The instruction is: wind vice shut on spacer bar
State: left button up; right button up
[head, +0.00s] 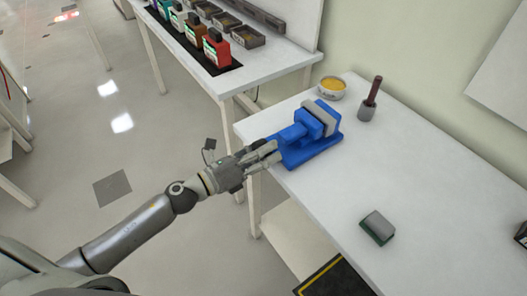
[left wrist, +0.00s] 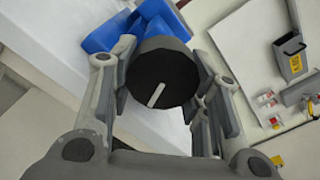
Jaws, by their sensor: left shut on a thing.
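The blue vice (head: 311,135) stands at the left edge of the white workbench (head: 330,190). It also shows in the left wrist view (left wrist: 104,35). A pale grey block (head: 322,114) sits at the vice's jaws; I cannot tell whether it is the spacer bar or a jaw face. My left gripper (head: 270,154) is at the vice's near-left end. In the left wrist view its fingers are shut around a round dark knob (left wrist: 165,72) with a white line on its face. The head view hides the knob behind the fingers. My right gripper is not in view.
A tub of yellow stuff (head: 331,88) and a grey pot with a brown handle (head: 368,103) stand behind the vice. A grey-and-green block (head: 377,228) lies nearer on the bench. Another table (head: 258,68) with bottles and trays stands behind. The bench's middle is clear.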

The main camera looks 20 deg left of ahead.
pick_arm(q)
jog(key=shift+f, duration=0.1)
dwell(0.7)
jog(key=o, duration=1)
jog(key=v, duration=1.2)
